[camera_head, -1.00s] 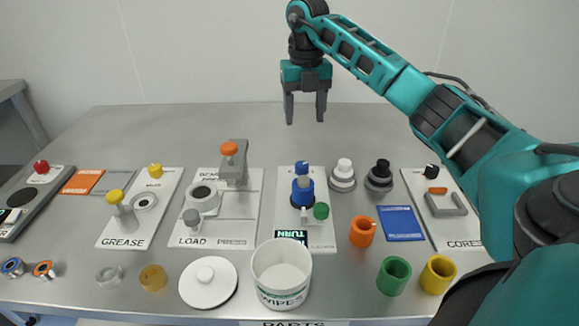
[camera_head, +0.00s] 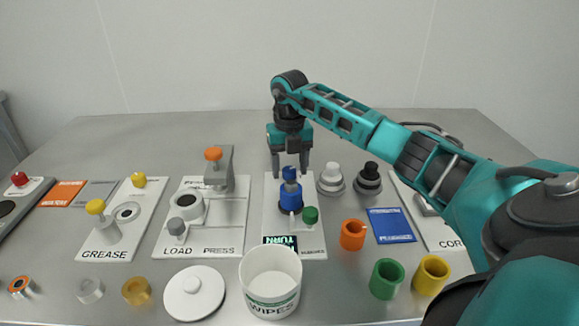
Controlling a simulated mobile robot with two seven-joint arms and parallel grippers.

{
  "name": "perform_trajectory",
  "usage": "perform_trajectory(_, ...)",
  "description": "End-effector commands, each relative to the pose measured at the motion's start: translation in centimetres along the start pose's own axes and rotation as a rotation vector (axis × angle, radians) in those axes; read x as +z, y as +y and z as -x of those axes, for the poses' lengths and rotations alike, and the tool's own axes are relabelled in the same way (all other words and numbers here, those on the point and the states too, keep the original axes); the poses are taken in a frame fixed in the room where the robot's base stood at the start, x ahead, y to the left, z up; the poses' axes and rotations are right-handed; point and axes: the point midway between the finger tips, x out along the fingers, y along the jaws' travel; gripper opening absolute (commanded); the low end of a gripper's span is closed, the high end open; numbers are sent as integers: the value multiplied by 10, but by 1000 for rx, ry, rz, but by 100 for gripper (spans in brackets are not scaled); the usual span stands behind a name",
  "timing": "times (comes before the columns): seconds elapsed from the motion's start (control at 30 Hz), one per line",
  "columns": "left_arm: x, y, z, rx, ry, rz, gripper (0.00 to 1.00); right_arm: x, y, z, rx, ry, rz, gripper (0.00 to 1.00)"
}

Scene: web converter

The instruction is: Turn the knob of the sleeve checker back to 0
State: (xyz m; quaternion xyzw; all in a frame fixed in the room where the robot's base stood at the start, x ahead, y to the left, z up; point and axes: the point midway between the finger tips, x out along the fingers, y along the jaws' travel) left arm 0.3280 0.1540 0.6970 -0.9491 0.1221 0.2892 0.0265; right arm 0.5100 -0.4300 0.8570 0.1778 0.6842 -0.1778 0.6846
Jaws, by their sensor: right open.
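The sleeve checker appears to be the white plate (camera_head: 313,246) in the middle of the table. It bears a blue cylinder (camera_head: 290,200) with a smaller blue top (camera_head: 289,174), a green knob (camera_head: 310,215) at its right, and a small dark display (camera_head: 280,241) with green letters that seem to read TURN. I cannot read the knob's setting. My right gripper (camera_head: 290,172) points down, open and empty, with its fingertips in line with the blue top in the picture. I cannot tell whether they touch it. My left gripper is not in view.
A load press with an orange knob (camera_head: 213,154) stands left of the checker. White-topped (camera_head: 331,178) and black-topped (camera_head: 369,176) knobs stand close at its right. An orange cup (camera_head: 352,235) and a wipes tub (camera_head: 271,281) are nearer. The table behind is clear.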

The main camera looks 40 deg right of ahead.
Motion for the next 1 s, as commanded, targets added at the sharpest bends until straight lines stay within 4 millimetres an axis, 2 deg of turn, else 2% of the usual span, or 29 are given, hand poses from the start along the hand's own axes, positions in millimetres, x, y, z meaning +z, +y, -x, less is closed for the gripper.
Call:
perform_trajectory(0.23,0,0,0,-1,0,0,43,0,0,0,0,0,0,59)
perform_trajectory(0.8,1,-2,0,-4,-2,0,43,0,0,0,0,0,0,5)
perform_trajectory(1.0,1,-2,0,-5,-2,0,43,0,0,0,-1,1,12,4)
